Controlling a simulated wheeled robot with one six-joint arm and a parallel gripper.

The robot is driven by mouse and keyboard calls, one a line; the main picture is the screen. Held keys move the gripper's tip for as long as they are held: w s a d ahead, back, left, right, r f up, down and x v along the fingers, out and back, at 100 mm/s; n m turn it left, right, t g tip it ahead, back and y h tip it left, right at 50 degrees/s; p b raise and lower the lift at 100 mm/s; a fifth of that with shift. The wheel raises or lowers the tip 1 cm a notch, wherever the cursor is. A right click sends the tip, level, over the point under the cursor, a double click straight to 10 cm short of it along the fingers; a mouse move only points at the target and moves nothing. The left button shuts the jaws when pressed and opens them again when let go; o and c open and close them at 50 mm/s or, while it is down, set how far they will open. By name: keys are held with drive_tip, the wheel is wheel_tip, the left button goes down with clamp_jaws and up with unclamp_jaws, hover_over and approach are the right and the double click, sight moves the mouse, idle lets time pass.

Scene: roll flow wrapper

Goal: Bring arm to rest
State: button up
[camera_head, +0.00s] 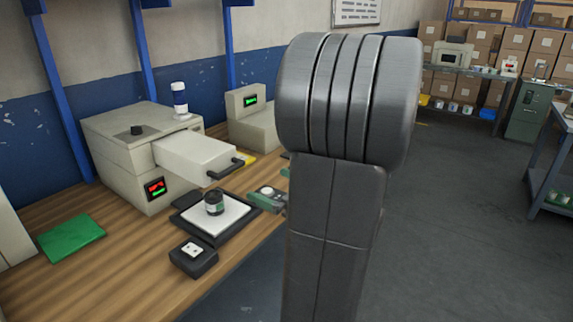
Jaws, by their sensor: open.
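My dark grey arm (338,180) stands upright in the middle of the view, its ribbed joint at the top. What looks like my gripper (262,197) shows in part just left of the arm, at the table's right edge. It is open, and the rest of it is hidden behind the arm. A small pale round part shows at it, and I cannot tell what that is.
A beige machine (120,150) with an open drawer (195,157) stands on the wooden table (95,285). A green pad (70,238) and a black switch box (194,257) lie nearby.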

sight(232, 168)
drive_tip(key=shift+x, duration=6.9)
drive_tip(key=shift+r, duration=0.1)
